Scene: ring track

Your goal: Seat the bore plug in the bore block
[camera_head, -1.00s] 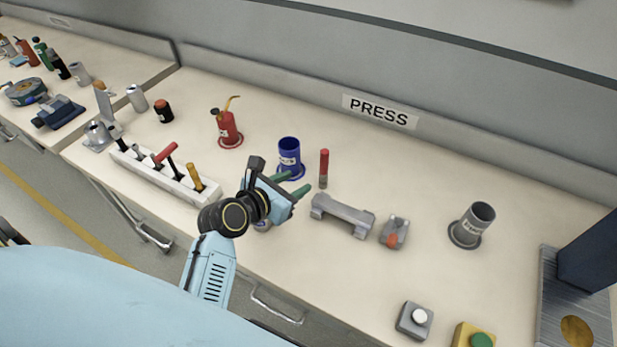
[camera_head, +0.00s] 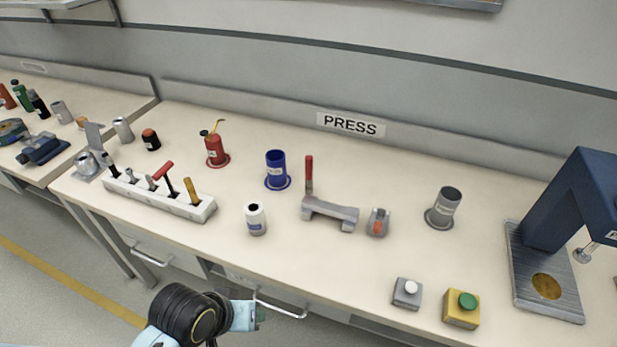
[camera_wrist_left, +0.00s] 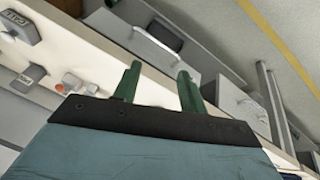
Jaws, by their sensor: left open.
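A short pale cylinder with a dark round bore in its top (camera_head: 255,218), likely the bore block, stands upright near the bench front. A red-handled pin with a grey lower end (camera_head: 309,174), likely the bore plug, stands upright behind a grey bridge-shaped block (camera_head: 330,212), which hides its foot. The two are apart. My left gripper (camera_head: 262,313) is low, in front of the bench edge by a drawer handle. Its green fingers (camera_wrist_left: 157,86) are spread and empty in the left wrist view. My right gripper is out of view.
A blue cup (camera_head: 276,170), a red oil can (camera_head: 216,148) and a grey cup (camera_head: 444,208) stand behind. A tool rack (camera_head: 160,196) is left. A small clamp (camera_head: 378,223), button boxes (camera_head: 406,293) and a blue press (camera_head: 572,205) are right.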

